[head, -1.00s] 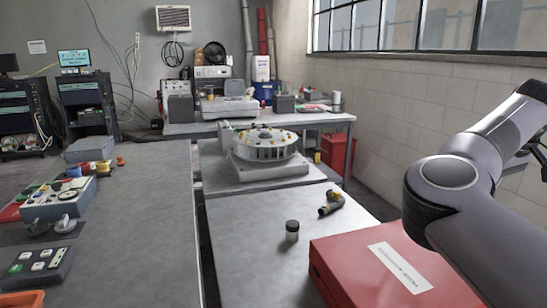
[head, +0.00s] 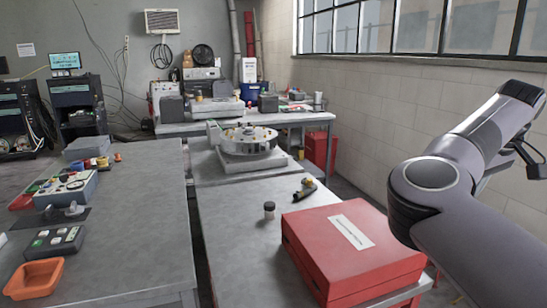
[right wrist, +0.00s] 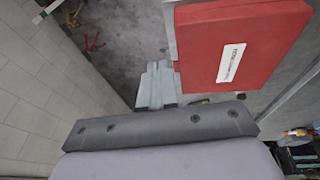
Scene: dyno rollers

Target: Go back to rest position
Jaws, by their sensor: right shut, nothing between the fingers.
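My right arm comes in at the right side of the head view, bent at its elbow, beside the red case (head: 352,255). My right gripper (right wrist: 157,70) shows in the right wrist view as pale grey fingers, closed together with nothing between them. It hangs over the floor, apart from the red case (right wrist: 240,45), which is to its right in that view. In the head view, a dark part of the arm's far end shows at the right edge, and the fingers cannot be made out. My left gripper is not in view.
The middle table (head: 235,215) bears the case, a small dark-capped jar (head: 269,210), a yellow-black tool (head: 304,190) and a round rotor device (head: 248,140). The left table (head: 130,225) holds a control box and an orange tray (head: 34,278). A brick wall stands close on the right.

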